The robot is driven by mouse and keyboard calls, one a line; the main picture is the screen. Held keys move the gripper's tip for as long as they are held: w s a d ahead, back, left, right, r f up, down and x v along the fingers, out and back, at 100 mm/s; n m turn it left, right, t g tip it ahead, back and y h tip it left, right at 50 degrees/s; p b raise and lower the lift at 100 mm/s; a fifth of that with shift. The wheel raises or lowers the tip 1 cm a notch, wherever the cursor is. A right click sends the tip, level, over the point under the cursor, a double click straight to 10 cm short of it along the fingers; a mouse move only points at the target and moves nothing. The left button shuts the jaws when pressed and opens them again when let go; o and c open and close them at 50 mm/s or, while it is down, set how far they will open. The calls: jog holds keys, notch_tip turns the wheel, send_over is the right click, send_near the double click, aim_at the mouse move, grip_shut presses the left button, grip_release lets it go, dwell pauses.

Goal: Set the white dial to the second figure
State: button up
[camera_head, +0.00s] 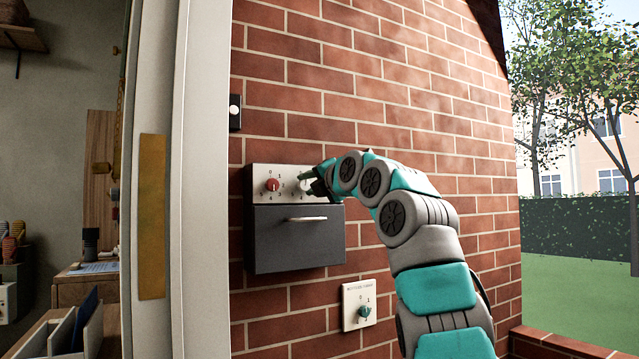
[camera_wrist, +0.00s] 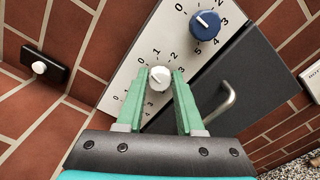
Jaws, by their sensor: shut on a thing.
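The white dial (camera_wrist: 159,78) sits on a pale panel (camera_wrist: 128,78) between my green fingertips, with small printed figures around it. My gripper (camera_wrist: 159,73) is shut on the white dial, one finger on each side. The dial's pointer mark is too small to read surely. In the head view my gripper (camera_head: 313,183) reaches the panel from the right and hides much of the white dial.
A blue dial (camera_wrist: 205,25) is beside the white one, and a red dial (camera_head: 272,185) is to the left. Below is a dark box front (camera_head: 285,250) with a bar handle (camera_head: 307,218). A teal dial (camera_head: 365,311) is lower right; a switch (camera_head: 235,112) is upper left.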

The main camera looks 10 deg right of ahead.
jog(key=shift+s+d+r, duration=0.1)
jog(key=shift+d, duration=0.1)
grip_shut()
jog(key=shift+a+r+m, duration=0.1)
jog(key=shift+r+m, duration=0.05)
jog(key=shift+m, duration=0.15)
